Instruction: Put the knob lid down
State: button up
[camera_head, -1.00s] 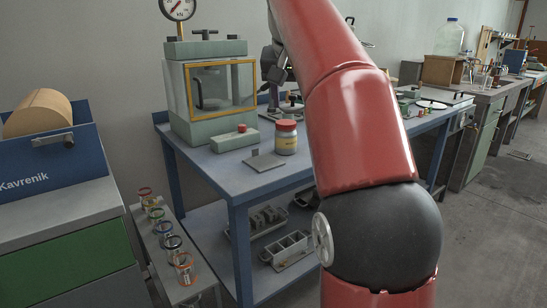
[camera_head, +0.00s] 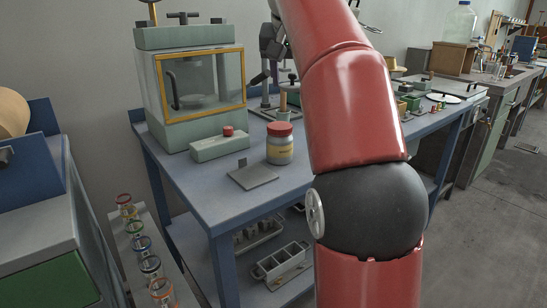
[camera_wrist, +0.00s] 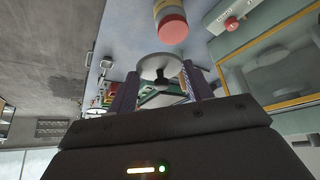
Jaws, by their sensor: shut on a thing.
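The knob lid (camera_wrist: 150,66) is a pale round disc with a dark knob (camera_wrist: 162,78), seen in the wrist view. My gripper (camera_wrist: 160,75) has its two fingers on either side of the knob and is shut on it. The disc lies just beyond the fingertips. I cannot make out the held lid there. Whether the lid touches anything below is unclear.
A jar with a red cap (camera_head: 280,145), a grey plate (camera_head: 252,177) and a box with a red button (camera_head: 220,143) stand on the bench front. A glass-fronted chamber (camera_head: 200,88) stands behind. Small items crowd the bench right of my arm.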

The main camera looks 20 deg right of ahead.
aim_at(290, 170)
notch_tip(290, 170, down, 20)
jog(key=b, duration=0.5)
jog(key=shift+s+r+b, duration=0.15)
jog(key=shift+r+b, duration=0.05)
jog(key=shift+b, duration=0.1)
jog(key=shift+f, duration=0.2)
jog(key=o, duration=1)
jog(key=shift+r, duration=0.1)
jog(key=shift+r, duration=0.25)
jog(key=p+v, duration=0.1)
jog(key=v, duration=1)
jog(key=shift+s+a+r+p, duration=0.2)
jog(key=shift+r+p, duration=0.1)
jog(key=shift+p, duration=0.1)
